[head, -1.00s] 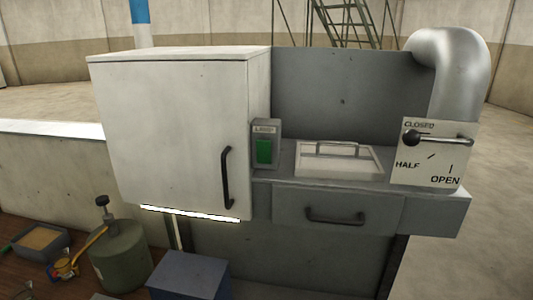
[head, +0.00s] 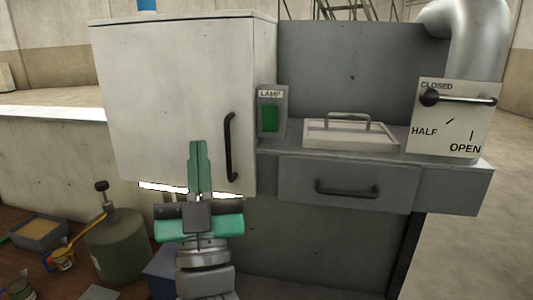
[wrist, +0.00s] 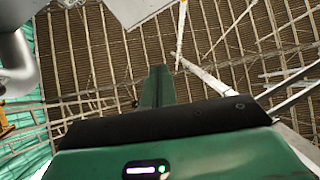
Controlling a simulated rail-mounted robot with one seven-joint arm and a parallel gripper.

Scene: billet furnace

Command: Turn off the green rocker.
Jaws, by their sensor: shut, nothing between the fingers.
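The green rocker (head: 270,119) sits on a small grey box (head: 279,94) labelled LAMP, beside the white cabinet's right side. My gripper (head: 198,145) points upward in front of the white cabinet, to the left of the rocker and lower, apart from it. Its green fingers are shut together with nothing between them. In the wrist view the fingers (wrist: 158,72) point up toward the roof, and the rocker does not show there. I cannot tell which way the rocker is tipped.
The white cabinet (head: 165,100) has a dark vertical handle (head: 230,147), and a lit strip shows under it. Right of the rocker are a lidded tray (head: 350,136), a drawer (head: 345,187) and a lever plate (head: 450,120). A green canister (head: 115,245) stands lower left.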

